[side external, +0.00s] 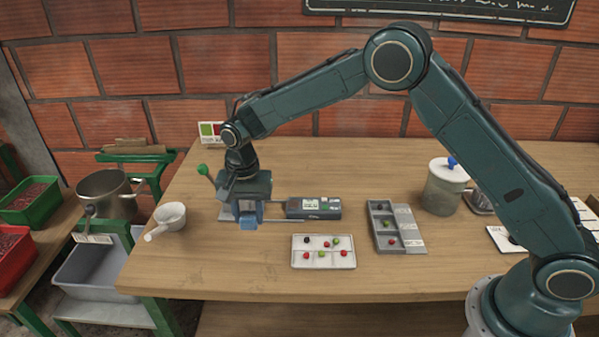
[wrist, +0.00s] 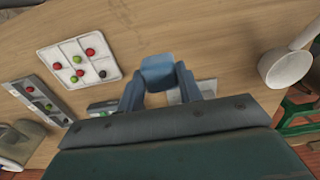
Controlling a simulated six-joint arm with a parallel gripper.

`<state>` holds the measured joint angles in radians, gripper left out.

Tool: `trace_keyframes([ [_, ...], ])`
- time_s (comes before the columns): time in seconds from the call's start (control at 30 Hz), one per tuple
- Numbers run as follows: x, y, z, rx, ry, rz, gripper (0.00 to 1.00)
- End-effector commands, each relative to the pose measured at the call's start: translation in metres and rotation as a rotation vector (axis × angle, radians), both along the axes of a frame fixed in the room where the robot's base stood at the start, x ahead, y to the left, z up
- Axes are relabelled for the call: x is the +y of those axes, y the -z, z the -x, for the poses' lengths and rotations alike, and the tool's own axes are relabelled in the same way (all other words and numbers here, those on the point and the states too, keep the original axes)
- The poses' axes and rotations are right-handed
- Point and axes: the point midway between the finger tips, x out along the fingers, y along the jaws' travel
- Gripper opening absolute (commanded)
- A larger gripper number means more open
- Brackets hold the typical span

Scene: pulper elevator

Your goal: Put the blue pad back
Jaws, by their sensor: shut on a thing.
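My gripper (wrist: 158,82) points down at the left part of the table and is shut on the blue pad (wrist: 158,70), which shows between its two fingers in the wrist view. In the side view the blue pad (side external: 249,222) shows at the lower front of my gripper, low over the left end of a dark device with a small display (side external: 314,208). Its exact contact with what lies below is hidden by my gripper. A pale plate (wrist: 206,88) shows beside one finger in the wrist view.
A white cup with a handle (side external: 172,216) stands left of my gripper. A white sectioned tray (side external: 323,258) with red, green and dark cherries and a grey tray (side external: 384,228) lie to the right. A lidded canister (side external: 445,188) stands farther right. The front table strip is clear.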

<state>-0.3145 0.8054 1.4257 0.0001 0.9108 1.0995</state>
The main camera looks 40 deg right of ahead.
Motion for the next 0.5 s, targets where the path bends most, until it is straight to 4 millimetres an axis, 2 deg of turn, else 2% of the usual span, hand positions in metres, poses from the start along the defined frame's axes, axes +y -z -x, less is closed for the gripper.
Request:
trace_keyframes([
  [0.03, 0.0, 0.01, 0.0, 0.004, 0.0, 0.001, 0.17],
  [0.2, 0.0, 0.032, 0.0, 0.002, 0.0, 0.001, 0.17],
  [0.5, 0.0, 0.039, 0.0, 0.0, 0.0, 0.0, 0.17],
])
